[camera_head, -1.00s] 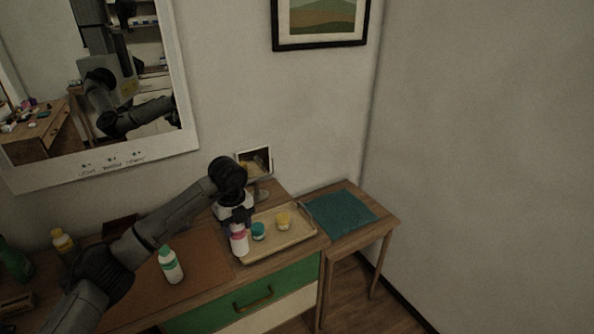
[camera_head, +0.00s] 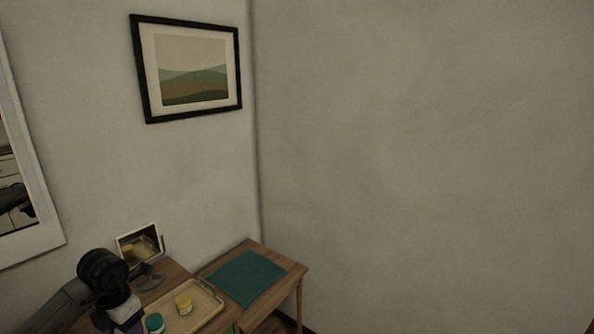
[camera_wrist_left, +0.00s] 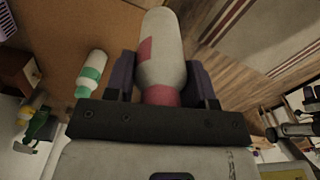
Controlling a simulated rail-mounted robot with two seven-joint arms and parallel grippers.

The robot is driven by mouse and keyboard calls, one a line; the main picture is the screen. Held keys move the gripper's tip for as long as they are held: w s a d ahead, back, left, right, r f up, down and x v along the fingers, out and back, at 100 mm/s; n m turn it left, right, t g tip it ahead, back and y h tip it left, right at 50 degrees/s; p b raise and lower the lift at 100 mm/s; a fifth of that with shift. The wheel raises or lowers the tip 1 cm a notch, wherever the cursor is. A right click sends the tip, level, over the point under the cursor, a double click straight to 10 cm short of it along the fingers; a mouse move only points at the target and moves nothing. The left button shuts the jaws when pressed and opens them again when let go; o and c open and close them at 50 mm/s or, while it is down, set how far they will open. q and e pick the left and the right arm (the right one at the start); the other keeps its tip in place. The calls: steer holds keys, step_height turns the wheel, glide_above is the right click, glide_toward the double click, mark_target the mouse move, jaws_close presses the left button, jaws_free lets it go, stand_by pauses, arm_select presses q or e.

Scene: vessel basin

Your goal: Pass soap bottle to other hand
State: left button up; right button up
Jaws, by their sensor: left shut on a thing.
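My left gripper (camera_wrist_left: 163,82) is shut on the soap bottle (camera_wrist_left: 162,45), a white bottle with a red cap and a red label patch. In the left wrist view its cap end is near the palm and its body reaches out past the fingers. In the head view my left gripper (camera_head: 127,318) is at the bottom edge, left of the tray, and the bottle cannot be made out there.
A small mirror (camera_head: 140,243) stands behind. A side table carries a teal cloth (camera_head: 246,278). A green-and-white bottle (camera_wrist_left: 91,73) lies within the wrist view.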

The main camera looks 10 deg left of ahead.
arm_select(q)
steer(key=m, duration=0.3)
steer(key=d+m, duration=0.1)
steer(key=m, duration=0.2)
steer(key=shift+s+d+r+m, duration=0.15)
steer(key=shift+d+r+m, duration=0.05)
steer(key=shift+m, duration=0.1)
steer(key=s+d+r+m, duration=0.1)
steer(key=s+d+m, duration=0.2)
steer(key=d+m, duration=1.05)
steer(key=s+d+r+m, duration=0.2)
steer(key=s+d+m, duration=0.1)
steer(key=d+m, duration=1)
steer(key=s+r+p, duration=0.4)
steer(key=r+p, duration=0.7)
steer(key=p, duration=0.2)
steer(key=s+a+r+p, duration=0.1)
steer(key=s+r+p, duration=0.3)
steer(key=r+p, duration=0.8)
steer(key=shift+s+m+p, duration=0.2)
steer(key=shift+m+p, duration=0.15)
steer(key=shift+p, duration=0.4)
steer(key=shift+a, duration=0.1)
